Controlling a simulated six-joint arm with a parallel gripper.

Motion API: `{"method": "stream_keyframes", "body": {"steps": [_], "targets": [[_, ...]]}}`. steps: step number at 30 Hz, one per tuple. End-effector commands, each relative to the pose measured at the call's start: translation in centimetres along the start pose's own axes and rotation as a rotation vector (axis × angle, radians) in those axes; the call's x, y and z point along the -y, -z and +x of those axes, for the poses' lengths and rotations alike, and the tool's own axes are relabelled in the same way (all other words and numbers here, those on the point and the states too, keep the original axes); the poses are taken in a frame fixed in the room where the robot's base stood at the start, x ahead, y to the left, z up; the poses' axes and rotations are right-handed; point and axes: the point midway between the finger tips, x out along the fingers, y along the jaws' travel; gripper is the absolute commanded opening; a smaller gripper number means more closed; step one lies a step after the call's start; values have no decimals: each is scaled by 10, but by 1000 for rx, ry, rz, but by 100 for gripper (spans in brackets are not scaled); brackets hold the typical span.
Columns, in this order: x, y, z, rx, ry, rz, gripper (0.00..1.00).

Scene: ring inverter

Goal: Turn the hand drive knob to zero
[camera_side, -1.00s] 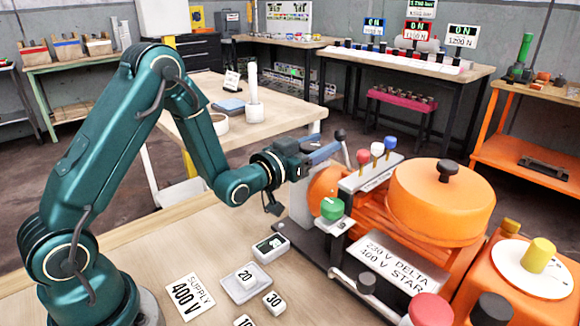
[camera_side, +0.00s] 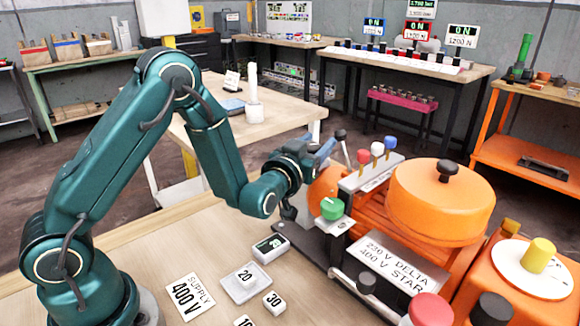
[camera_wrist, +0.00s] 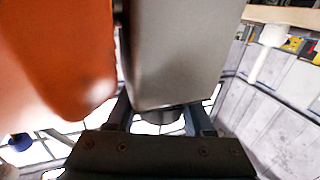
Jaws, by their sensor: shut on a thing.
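My gripper (camera_side: 324,152) is at the far left end of the orange machine in the side view, its blue-grey fingers beside the orange rounded housing (camera_side: 325,186). In the wrist view my gripper (camera_wrist: 160,118) has a finger on each side of a dark round knob (camera_wrist: 158,116), which looks like the hand drive knob. It is shut on this knob. The knob sits under a grey block (camera_wrist: 180,50), with an orange body (camera_wrist: 60,55) to the left. The knob's markings are hidden. A dark-tipped lever (camera_side: 341,134) stands just beyond the fingers in the side view.
Red, white and blue knobs (camera_side: 377,149) stand on a bracket right of my gripper. A green knob (camera_side: 332,208) sits in front. The large orange drum (camera_side: 440,205) is at right. Number blocks (camera_side: 245,278) and a supply card (camera_side: 190,296) lie on the bench.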

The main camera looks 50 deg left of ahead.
Motion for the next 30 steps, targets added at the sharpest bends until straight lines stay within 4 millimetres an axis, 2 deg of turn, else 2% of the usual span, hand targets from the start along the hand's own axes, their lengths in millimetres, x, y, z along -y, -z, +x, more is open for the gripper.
{"method": "stream_keyframes", "body": {"steps": [2,3,4,5,16,30], "targets": [[0,4,1,-11,0,-3,0],[0,4,1,-12,0,-3,68],[0,4,1,-11,0,-3,79],[0,3,1,-10,0,-3,82],[0,1,-3,-3,-1,-2,82],[-1,2,-48,-5,-2,-2,82]]}}
